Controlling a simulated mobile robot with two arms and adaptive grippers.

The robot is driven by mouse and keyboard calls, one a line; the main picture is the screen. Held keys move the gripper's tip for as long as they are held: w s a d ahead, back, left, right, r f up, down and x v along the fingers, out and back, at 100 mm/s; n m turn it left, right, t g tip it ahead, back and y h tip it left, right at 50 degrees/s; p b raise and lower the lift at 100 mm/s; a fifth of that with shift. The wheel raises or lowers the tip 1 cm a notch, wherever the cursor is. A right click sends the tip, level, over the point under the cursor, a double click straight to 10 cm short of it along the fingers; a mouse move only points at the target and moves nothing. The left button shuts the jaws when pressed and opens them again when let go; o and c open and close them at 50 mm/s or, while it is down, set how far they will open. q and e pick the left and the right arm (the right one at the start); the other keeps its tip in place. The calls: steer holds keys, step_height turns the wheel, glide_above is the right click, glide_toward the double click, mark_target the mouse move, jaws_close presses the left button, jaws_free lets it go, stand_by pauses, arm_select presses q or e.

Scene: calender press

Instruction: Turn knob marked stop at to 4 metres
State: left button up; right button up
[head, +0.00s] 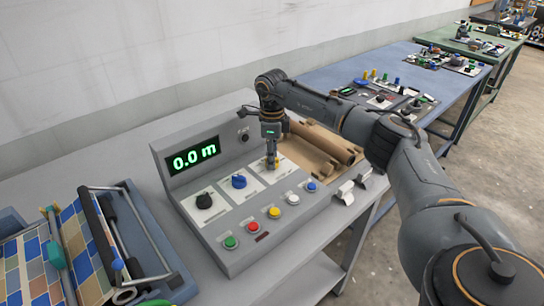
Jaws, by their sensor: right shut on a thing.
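The grey control box (255,252) stands on the table with a green display (194,155) reading 0.0 m. Three knobs sit on white plates in a row: a black knob (203,201), a blue knob (239,181) and a third, yellowish knob (273,163) at the right. The labels are too small to read, so I cannot tell which is marked stop at. My right gripper (272,157) points down and is shut on the third knob, partly hiding it. My left gripper is not in view.
Green, red, yellow, white and blue buttons line the box's front: the green button (230,242) is leftmost. A press with a roller and patterned sheet (80,245) stands at left. Brown rolls (325,140) lie behind the gripper. A blue table (330,77) holds other panels.

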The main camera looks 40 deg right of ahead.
stand_by(0.5)
steer(key=o, duration=1.2)
steer(key=shift+r, duration=0.1)
step_height(320, 180, up, 12)
steer(key=shift+f, duration=0.1)
